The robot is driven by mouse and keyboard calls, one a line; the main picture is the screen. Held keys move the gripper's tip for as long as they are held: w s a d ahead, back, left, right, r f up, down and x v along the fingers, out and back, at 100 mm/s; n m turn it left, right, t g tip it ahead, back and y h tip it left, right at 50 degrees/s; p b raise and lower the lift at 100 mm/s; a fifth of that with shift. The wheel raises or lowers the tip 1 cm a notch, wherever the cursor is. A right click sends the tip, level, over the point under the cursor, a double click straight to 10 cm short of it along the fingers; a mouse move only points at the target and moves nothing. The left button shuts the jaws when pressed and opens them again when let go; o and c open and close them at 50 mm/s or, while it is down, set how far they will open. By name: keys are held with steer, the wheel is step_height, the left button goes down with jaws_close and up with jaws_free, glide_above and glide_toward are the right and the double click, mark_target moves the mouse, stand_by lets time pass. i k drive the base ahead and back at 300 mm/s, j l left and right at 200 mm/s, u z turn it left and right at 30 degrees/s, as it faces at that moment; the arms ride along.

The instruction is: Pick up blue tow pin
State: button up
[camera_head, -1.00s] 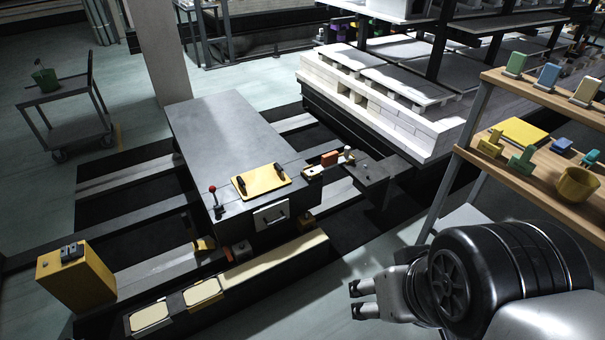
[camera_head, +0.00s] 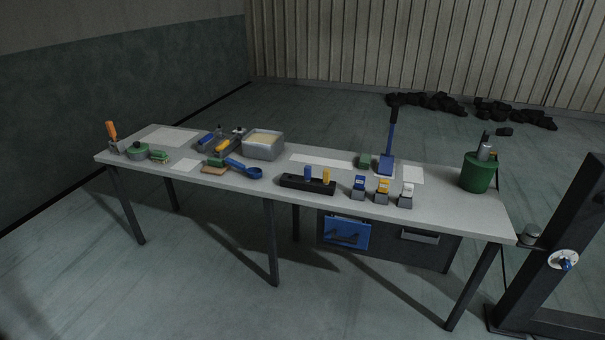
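A small blue upright piece (camera_head: 307,172), which looks like the blue tow pin, stands in a black rack (camera_head: 291,182) at the middle of the long grey table (camera_head: 450,207). A yellow upright piece (camera_head: 326,176) stands in the same rack, just to its right. Other blue things are on the table, so I cannot be certain which is the pin. My gripper is out of view.
Right of the rack stand blue (camera_head: 359,187), yellow (camera_head: 382,190) and white (camera_head: 406,194) topped blocks. A blue-bladed shovel (camera_head: 388,150), green bucket (camera_head: 477,173), grey bin (camera_head: 263,149), blue scoop (camera_head: 245,169) and tool tray (camera_head: 216,144) share the table. Floor in front is clear.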

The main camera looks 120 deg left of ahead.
mark_target(308, 169)
steer(key=u, duration=3.75)
steer(key=z, duration=3.9)
steer(key=u, duration=0.15)
steer(key=k+j+u, duration=0.3)
steer(key=j, duration=0.35)
steer(key=k+j+u, duration=0.1)
steer(key=k+j, duration=0.15)
steer(key=k+j+u, duration=0.15)
steer(key=j, duration=0.3)
steer(key=k+j+u, duration=0.15)
steer(key=j, duration=0.25)
steer(key=k+j+u, duration=0.15)
steer(key=j, duration=0.25)
steer(key=k+j+u, duration=0.15)
steer(key=j, duration=0.25)
steer(key=k+j, duration=0.1)
steer(key=j, duration=0.4)
steer(key=k+j, duration=0.1)
steer(key=j, duration=0.4)
steer(key=k+j, duration=0.1)
steer(key=j, duration=0.35)
steer(key=k+j, duration=0.1)
steer(key=j, duration=0.4)
